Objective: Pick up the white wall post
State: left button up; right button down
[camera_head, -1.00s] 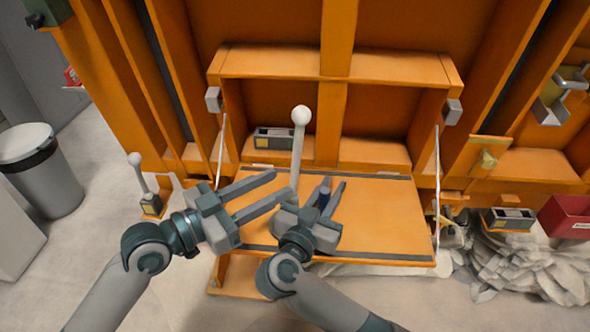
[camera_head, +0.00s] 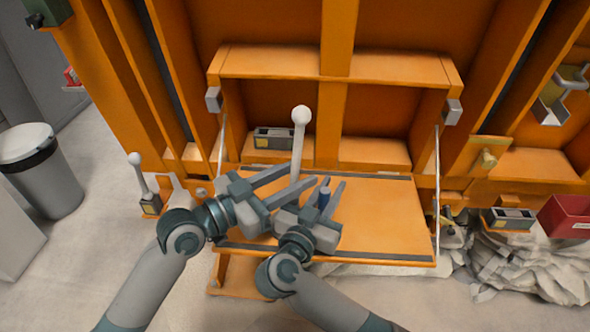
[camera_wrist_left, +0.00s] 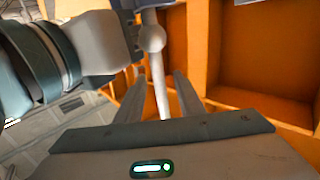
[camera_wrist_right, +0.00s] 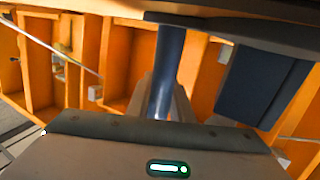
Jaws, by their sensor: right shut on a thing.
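A white wall post (camera_head: 299,145) with a round ball top rises in front of the shelf recess in the head view; its lower end is hidden behind my grippers. My left gripper (camera_head: 293,182) is open, its two fingers reaching to either side of the shaft. In the left wrist view the white post (camera_wrist_left: 158,75), with a ball on it, runs between the parted fingers. My right gripper (camera_head: 330,192) is beside it, shut on a dark blue cylinder (camera_wrist_right: 168,60). I cannot tell whether the cylinder joins the post.
An orange fold-down shelf (camera_head: 385,215) lies under my grippers, held by thin side stays. A box-like device (camera_head: 275,138) sits in the recess. Another white ball-topped post (camera_head: 138,172) stands at left, near a bin (camera_head: 40,170). A red box (camera_head: 568,215) is at right.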

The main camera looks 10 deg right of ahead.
pick_arm(q)
jog(key=x, duration=0.4)
jog(key=shift+f, duration=0.25)
grip_shut()
